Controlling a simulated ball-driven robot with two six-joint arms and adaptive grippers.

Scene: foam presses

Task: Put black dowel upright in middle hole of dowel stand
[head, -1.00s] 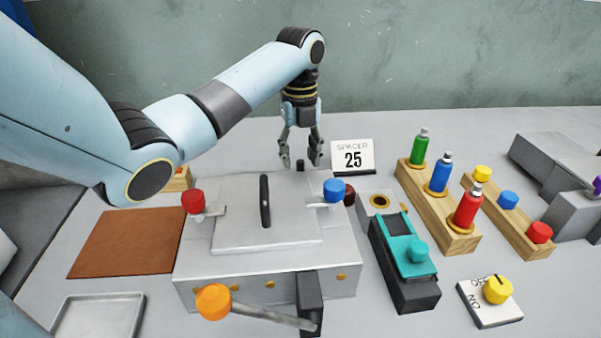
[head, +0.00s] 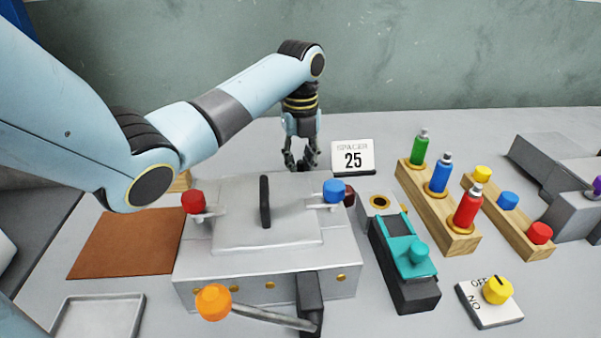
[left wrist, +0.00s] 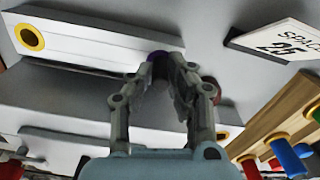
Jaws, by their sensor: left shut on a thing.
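My left gripper (head: 300,166) is behind the grey press box, its fingers pointing down and shut. It is shut on the black dowel, which the fingers and the box largely hide in the head view. In the left wrist view a dark, purple-tinged round piece (left wrist: 158,57) shows at the fingertips (left wrist: 170,72). A long pale bar with a yellow-ringed hole (left wrist: 30,38) runs left from the fingertips; it looks like the dowel stand. Its other holes are not visible, and I cannot tell whether the dowel sits in one. My right gripper is not in view.
The press box (head: 265,255) with red and blue knobs stands just in front of my left gripper. A "SPACER 25" sign (head: 352,157) stands close right. Farther right are a grey block with a ringed hole (head: 364,208) and a wooden bottle rack (head: 452,240).

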